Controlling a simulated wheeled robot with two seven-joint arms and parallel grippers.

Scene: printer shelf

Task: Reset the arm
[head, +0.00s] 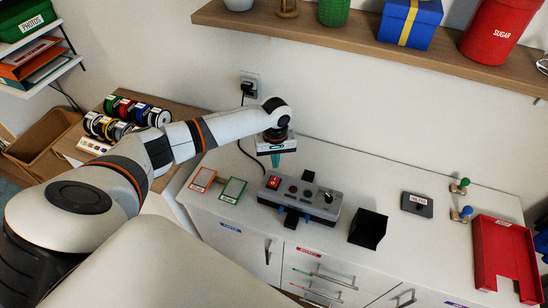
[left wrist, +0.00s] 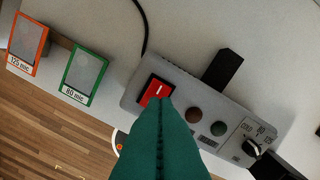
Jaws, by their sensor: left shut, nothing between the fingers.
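My left gripper (head: 275,160) reaches in from the left, pointing down. Its teal fingers are shut with nothing between them; they also show in the left wrist view (left wrist: 162,105). The fingers appear just above the grey laminator-like device (head: 318,204), near its red rocker switch (head: 273,183). In the left wrist view the fingertips overlap the lower edge of the red switch (left wrist: 156,91); I cannot tell whether they touch. The device also has two round buttons or lamps and a dial (left wrist: 252,147). My right gripper is not in view.
An orange-framed card (head: 203,180) and a green-framed card (head: 233,190) lie left of the device. A black open box (head: 368,229), a stamp pad (head: 417,204), stamps and a red tray (head: 503,247) stand right. A loaded shelf (head: 400,46) hangs above. Spools (head: 125,112) stand left.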

